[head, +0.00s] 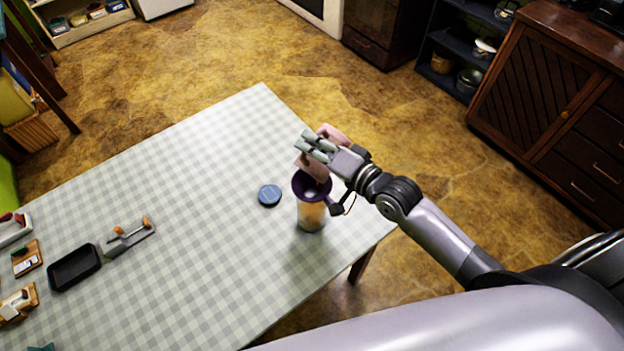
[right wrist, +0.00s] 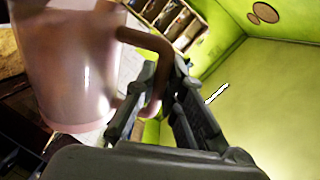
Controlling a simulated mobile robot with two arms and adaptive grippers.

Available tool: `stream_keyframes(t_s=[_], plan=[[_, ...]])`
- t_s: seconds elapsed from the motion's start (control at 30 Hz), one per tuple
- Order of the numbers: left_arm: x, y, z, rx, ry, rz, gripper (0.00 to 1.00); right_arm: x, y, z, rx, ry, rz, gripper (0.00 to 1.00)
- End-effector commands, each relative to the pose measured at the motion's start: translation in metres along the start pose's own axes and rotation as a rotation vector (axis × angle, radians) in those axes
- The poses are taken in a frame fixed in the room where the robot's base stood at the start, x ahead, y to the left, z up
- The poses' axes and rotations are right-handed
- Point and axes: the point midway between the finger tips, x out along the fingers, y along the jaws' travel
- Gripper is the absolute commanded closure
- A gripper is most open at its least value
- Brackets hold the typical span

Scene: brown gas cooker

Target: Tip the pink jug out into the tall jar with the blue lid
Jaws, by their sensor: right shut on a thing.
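The pink jug (head: 313,169) is above the tall jar, partly hidden behind my right gripper (head: 318,147). It looks tilted, its lower end close over a dark purple funnel (head: 311,188). In the right wrist view the jug (right wrist: 68,65) fills the left side, and the fingers of my right gripper (right wrist: 158,92) are shut on its handle (right wrist: 150,45). The tall clear jar (head: 311,217) stands upright on the table with the funnel in its mouth and something orange-yellow inside. Its blue lid (head: 269,195) lies flat on the table, left of the jar. My left gripper is not in view.
The checked table (head: 200,200) is clear around the lid. A black tray (head: 74,268), a grey tool with orange knobs (head: 128,236) and small wooden items (head: 27,258) lie at its left. The jar stands near the table's right edge.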

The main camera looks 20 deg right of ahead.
Motion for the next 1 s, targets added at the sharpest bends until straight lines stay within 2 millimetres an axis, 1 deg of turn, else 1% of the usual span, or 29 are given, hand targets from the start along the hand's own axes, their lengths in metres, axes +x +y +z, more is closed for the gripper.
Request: stream_keyframes(t_s=[1.0], plan=[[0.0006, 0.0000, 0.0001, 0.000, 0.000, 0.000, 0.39, -0.0004, -0.0026, 0.0047, -0.048, 0.010, -0.001, 1.00]])
